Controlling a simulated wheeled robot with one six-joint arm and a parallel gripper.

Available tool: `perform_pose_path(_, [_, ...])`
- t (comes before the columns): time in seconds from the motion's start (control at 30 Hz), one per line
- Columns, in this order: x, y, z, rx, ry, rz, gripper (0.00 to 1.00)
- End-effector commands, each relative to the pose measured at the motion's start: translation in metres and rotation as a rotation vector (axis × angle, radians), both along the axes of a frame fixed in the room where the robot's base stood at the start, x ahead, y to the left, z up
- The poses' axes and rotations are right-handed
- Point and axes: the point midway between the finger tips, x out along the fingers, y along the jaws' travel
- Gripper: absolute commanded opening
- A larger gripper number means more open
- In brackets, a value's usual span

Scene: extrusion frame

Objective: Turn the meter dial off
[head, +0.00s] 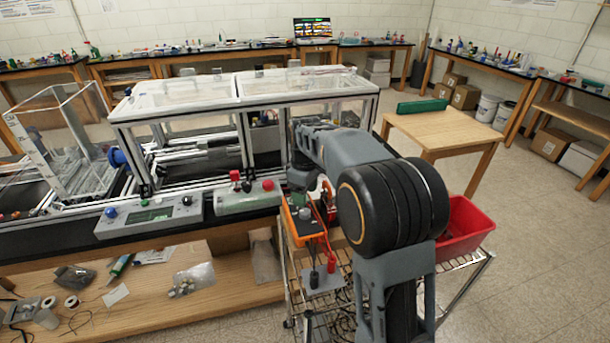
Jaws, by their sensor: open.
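An orange meter (293,226) stands on the wire cart beside the frame, seen in the head view. Its grey dial (306,213) shows on the face, but I cannot read its pointer. A red lead and a dark lead run down from the meter to two plugs on a small grey plate. My gripper (301,184) is open, just above the top of the meter. My own arm partly hides it, so the fingertips are hard to make out. I cannot tell whether it touches the meter.
A control box with a red button (268,185) stands close left of the meter. The framed machine (180,104) rises behind it. A red bin (468,228) sits on the cart to the right of my arm. The floor at the right is clear.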

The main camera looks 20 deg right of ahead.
Motion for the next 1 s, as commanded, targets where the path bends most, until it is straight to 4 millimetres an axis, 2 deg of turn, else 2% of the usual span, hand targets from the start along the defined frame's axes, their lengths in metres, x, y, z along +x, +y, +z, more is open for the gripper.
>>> perform_pose_path(0.03, [0.001, 0.000, 0.011, 0.000, -0.004, 0.000, 0.61])
perform_pose_path(0.2, [0.000, 0.000, 0.041, 0.000, -0.003, 0.000, 0.61])
perform_pose_path(0.4, [0.000, 0.000, 0.063, 0.000, -0.001, 0.000, 0.61])
perform_pose_path(0.6, [0.000, 0.000, 0.070, 0.000, 0.000, 0.000, 0.61])
perform_pose_path(1.0, [0.000, 0.000, 0.071, 0.000, 0.000, -0.008, 0.61])
